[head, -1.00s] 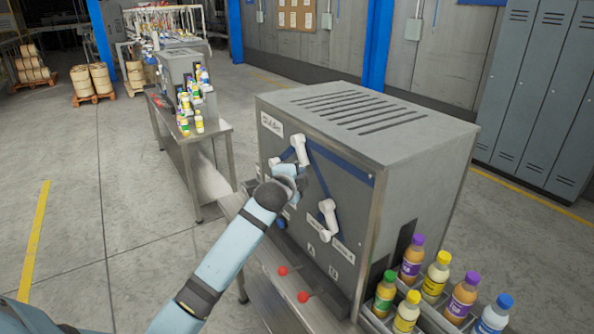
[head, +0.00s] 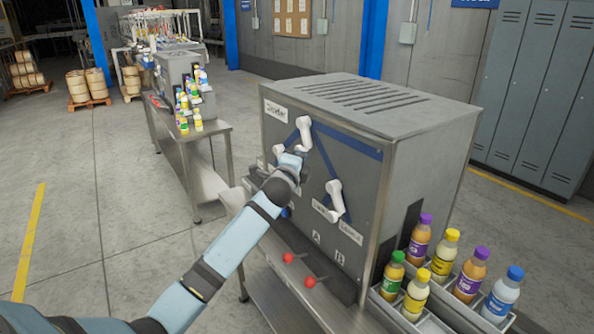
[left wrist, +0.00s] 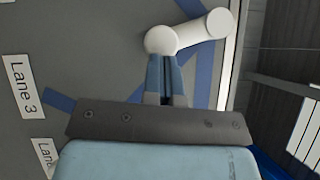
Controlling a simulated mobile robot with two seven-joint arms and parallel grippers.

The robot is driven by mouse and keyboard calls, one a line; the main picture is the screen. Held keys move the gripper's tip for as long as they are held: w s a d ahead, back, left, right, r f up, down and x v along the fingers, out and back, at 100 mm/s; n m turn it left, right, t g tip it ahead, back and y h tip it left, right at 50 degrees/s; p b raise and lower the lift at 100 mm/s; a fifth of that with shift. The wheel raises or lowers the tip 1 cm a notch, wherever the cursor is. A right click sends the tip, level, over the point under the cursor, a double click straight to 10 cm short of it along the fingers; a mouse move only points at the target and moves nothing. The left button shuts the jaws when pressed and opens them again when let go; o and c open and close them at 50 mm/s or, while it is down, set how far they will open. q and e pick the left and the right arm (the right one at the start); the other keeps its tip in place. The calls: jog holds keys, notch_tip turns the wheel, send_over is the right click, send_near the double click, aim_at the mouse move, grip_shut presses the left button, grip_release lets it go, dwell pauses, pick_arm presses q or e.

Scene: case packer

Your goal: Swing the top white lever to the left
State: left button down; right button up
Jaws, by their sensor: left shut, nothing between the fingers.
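The top white lever (head: 304,133) is on the grey front panel of the machine, where blue stripes meet. It stands nearly upright in the head view. In the left wrist view the white lever (left wrist: 190,33) shows as an arm with two rounded ends. My left gripper (head: 298,156) is just below the lever in the head view. In the left wrist view its closed fingers (left wrist: 167,58) reach the lever's nearer rounded end; I cannot tell whether they touch. The gripper is shut and empty. My right gripper is not in view.
A lower white lever (head: 335,200) sits to the right on the panel. Another white part (head: 278,151) shows left of my gripper. Red knobs (head: 288,257) stick out below. Bottles (head: 419,240) stand in trays at the right.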

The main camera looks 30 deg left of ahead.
pick_arm(q)
jog(key=w+a+f+m+t+h+b, duration=0.1)
jog(key=w+a+f+m+t+b, duration=0.1)
jog(key=a+m+b, duration=0.4)
jog(key=w+t+b, duration=0.1)
jog(key=b, duration=0.4)
jog(key=shift+m+t+h, duration=0.3)
jog(key=shift+t+h, duration=0.1)
jog(key=shift+a+r, duration=0.1)
jog(key=shift+a, duration=0.05)
